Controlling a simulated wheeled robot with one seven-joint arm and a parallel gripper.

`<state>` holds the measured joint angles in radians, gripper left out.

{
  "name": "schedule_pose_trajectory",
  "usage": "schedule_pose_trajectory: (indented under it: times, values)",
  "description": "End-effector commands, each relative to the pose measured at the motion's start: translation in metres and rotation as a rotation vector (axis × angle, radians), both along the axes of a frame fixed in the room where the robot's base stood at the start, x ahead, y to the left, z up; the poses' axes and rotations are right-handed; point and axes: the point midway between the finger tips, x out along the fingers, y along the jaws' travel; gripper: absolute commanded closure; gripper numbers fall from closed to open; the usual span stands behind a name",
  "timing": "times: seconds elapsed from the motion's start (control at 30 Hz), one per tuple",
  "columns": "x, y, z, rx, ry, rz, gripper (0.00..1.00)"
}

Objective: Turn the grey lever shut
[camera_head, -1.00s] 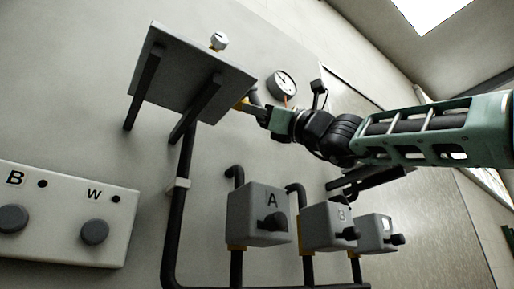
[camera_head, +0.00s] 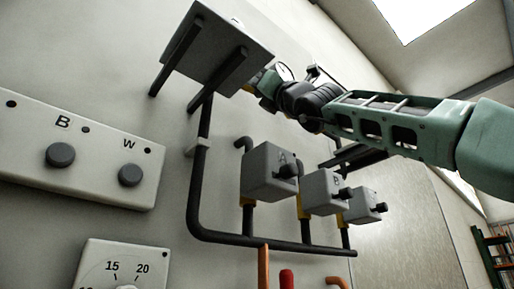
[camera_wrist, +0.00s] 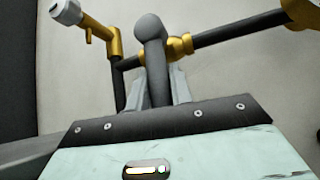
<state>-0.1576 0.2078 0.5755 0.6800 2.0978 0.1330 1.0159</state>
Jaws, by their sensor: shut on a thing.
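The grey lever (camera_wrist: 152,65), a dark grey bar with a round knob on its end, stands at the middle of the wrist view. Its brass valve body (camera_wrist: 181,46) sits on a dark pipe just behind it. My gripper (camera_wrist: 158,85) is shut on the lever, with a pale finger on each side of it below the knob. In the head view my gripper (camera_head: 255,82) is at the right edge of a grey shelf plate. The lever cannot be made out in the head view.
The grey shelf plate (camera_head: 222,45) on dark brackets juts out beside my gripper. A round gauge (camera_head: 285,72) is close behind my wrist. Boxes with black knobs (camera_head: 268,172) hang below on pipes. A brass fitting with a white cap (camera_wrist: 68,12) is at upper left in the wrist view.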

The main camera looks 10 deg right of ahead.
Motion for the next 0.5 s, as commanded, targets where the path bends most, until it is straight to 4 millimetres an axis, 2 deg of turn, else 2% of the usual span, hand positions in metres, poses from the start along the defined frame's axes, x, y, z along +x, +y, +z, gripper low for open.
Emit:
schedule_pose_trajectory:
  times: [0.23, 0.27, 0.33, 0.5]
  values:
    - [0.0009, 0.0012, -0.0013, 0.001, 0.006, 0.005, 1.0]
    - [0.0008, 0.0012, -0.0013, 0.001, 0.006, 0.005, 0.76]
    - [0.0007, 0.0012, -0.0012, 0.002, 0.004, 0.006, 0.57]
    - [0.0003, 0.0008, -0.0005, 0.001, 0.003, 0.004, 0.57]
